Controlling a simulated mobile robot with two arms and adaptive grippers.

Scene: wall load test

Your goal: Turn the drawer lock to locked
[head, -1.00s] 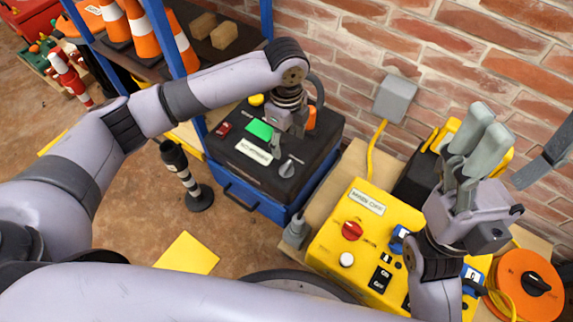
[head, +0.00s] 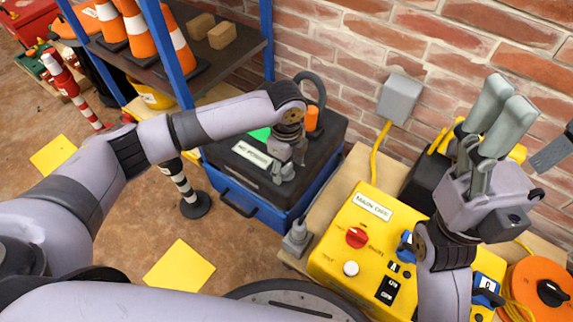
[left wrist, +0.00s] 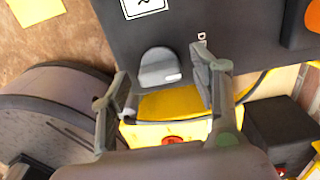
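The drawer lock is a grey knob (left wrist: 158,68) with a pale mark, on the black top of the blue drawer unit (head: 240,199). My left gripper (head: 287,172) is over that top in the head view and hides most of the knob there. In the left wrist view my left gripper (left wrist: 163,85) is open, one finger to each side of the knob, with gaps showing. I cannot tell whether the fingers reach down to knob height. Lettering by the right finger is partly hidden. My right gripper (head: 508,98) is raised, fingers up, over the yellow panel; its opening is unclear.
The yellow panel (head: 330,258) with a red knob (head: 356,237) stands right of the drawer unit. A shelf with orange cones (head: 180,45) is behind left. A striped post (head: 188,190) stands on the floor. The brick wall is behind.

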